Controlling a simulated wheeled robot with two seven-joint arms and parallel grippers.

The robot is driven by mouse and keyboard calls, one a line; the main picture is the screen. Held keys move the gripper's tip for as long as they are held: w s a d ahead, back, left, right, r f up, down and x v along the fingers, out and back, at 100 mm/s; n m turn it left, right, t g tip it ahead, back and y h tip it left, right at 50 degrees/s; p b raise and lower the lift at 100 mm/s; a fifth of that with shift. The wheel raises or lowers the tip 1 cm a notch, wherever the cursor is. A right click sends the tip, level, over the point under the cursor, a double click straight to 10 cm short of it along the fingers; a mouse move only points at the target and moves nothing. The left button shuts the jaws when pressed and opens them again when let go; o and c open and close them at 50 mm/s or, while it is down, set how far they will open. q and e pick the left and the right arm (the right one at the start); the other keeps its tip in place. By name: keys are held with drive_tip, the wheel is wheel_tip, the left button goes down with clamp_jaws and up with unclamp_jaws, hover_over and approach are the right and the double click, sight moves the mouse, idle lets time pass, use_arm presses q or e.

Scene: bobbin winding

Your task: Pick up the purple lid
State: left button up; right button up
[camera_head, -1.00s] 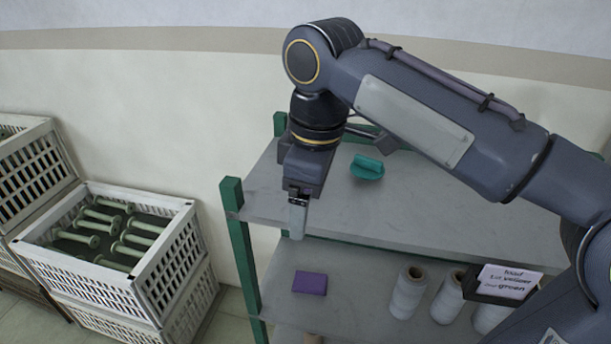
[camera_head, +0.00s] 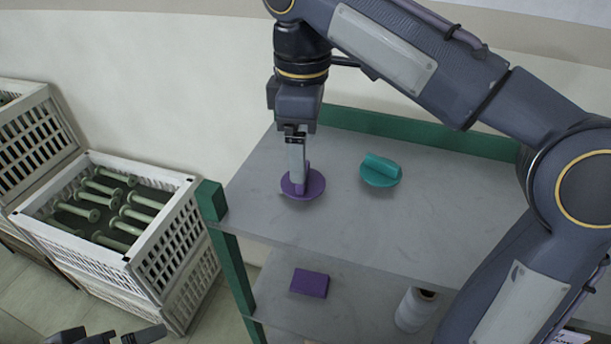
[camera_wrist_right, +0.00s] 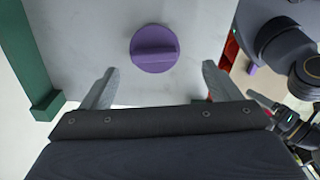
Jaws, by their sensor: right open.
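The purple lid (camera_head: 316,187) is a round disc with a raised bar handle, lying on the upper shelf near its left side. It also shows in the right wrist view (camera_wrist_right: 155,48), just beyond and between the fingertips. My right gripper (camera_head: 298,188) points down at the lid in the head view and partly hides it. In the right wrist view, its two fingers (camera_wrist_right: 160,78) are spread apart with nothing between them. My left gripper (camera_head: 115,337) shows only partly at the bottom left edge of the head view, away from the shelf.
A teal lid (camera_head: 380,170) lies to the right on the same grey upper shelf (camera_head: 400,222). The lower shelf holds a purple block (camera_head: 310,283) and a white thread cone (camera_head: 415,308). A white crate (camera_head: 160,265) of green bobbins stands left of the green shelf post (camera_head: 228,255).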

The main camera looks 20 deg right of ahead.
sight(314, 184)
drive_tip(key=f, duration=0.3)
drive_tip(key=w+f, duration=0.1)
drive_tip(key=f, duration=0.1)
drive_tip(key=shift+d, duration=0.15)
drive_tip(key=shift+s+f, duration=0.1)
drive_tip(key=shift+f, duration=0.15)
drive_tip(key=c, duration=1)
drive_tip(key=shift+c, duration=0.2)
drive_tip(key=shift+r, duration=0.1)
